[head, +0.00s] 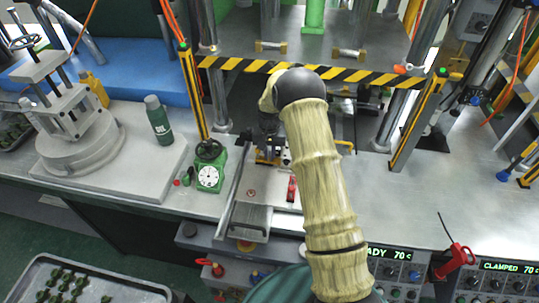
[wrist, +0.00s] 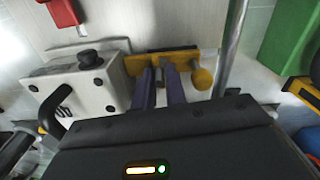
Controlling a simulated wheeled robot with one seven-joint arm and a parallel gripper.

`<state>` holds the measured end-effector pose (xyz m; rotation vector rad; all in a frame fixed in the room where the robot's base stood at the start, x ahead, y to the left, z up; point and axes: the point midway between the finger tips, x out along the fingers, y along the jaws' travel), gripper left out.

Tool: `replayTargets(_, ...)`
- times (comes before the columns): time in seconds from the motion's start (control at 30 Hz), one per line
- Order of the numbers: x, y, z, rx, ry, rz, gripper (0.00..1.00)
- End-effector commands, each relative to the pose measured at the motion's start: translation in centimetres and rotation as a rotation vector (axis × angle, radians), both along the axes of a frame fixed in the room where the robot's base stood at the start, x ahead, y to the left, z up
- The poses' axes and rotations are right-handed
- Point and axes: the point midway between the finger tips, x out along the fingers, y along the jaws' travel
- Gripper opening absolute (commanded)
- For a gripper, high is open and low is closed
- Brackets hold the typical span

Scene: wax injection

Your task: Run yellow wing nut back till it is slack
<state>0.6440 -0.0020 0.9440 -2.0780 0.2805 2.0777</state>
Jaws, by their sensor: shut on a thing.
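My gripper (wrist: 163,74) shows in the wrist view with its two purple fingers shut on a yellow part, which I take for the yellow wing nut (wrist: 168,72). Only a little of it shows between the fingers. It sits at a yellow bar (wrist: 136,65) with a round yellow knob (wrist: 202,79) at its right end. A pale block (wrist: 88,88) with a black knob stands left of the fingers. In the head view my arm covers much of the fixture; some yellow (head: 266,156) shows below my wrist, and the fingertips are not clear.
A metal post (wrist: 231,45) rises close to the right of the fingers, with a green block (wrist: 291,32) beyond. A red piece (wrist: 63,12) lies at upper left. In the head view a green dial gauge (head: 208,177) stands left of the fixture; striped bars (head: 330,75) cross behind it.

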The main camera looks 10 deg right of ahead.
Motion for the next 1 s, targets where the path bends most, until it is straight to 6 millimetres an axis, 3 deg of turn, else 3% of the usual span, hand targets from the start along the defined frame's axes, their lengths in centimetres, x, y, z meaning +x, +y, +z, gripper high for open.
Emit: replayTargets(1.0, -0.16, 0.32, -0.02, 0.003, 0.002, 0.963, 0.00)
